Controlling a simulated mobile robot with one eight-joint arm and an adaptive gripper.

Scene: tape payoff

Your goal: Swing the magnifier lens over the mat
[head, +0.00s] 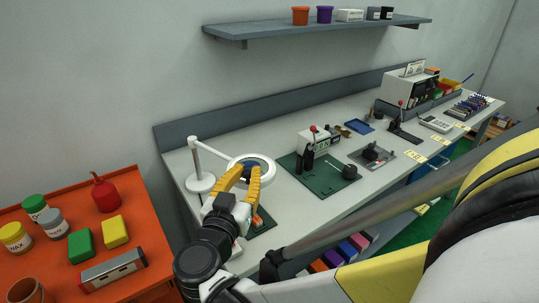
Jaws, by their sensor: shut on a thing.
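The magnifier has a round white base (200,182), an upright post and a white arm reaching right to its ring-shaped lens (255,161). My gripper (243,171), with yellow fingers, is shut on the near side of the lens ring. The fingers hide part of the ring and the exact contact. A dark mat (267,226) lies on the bench below and in front of the lens, partly hidden by my gripper. A small orange item (257,222) lies on it. The lens is raised above the bench; how far it overlaps the mat is unclear.
A green mat (327,186) with a lever device (308,155) stands right of the lens. An orange table (140,248) with jars, a red can and blocks is at left. A shelf (260,30) hangs above. Clear bench (178,158) lies behind the base.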

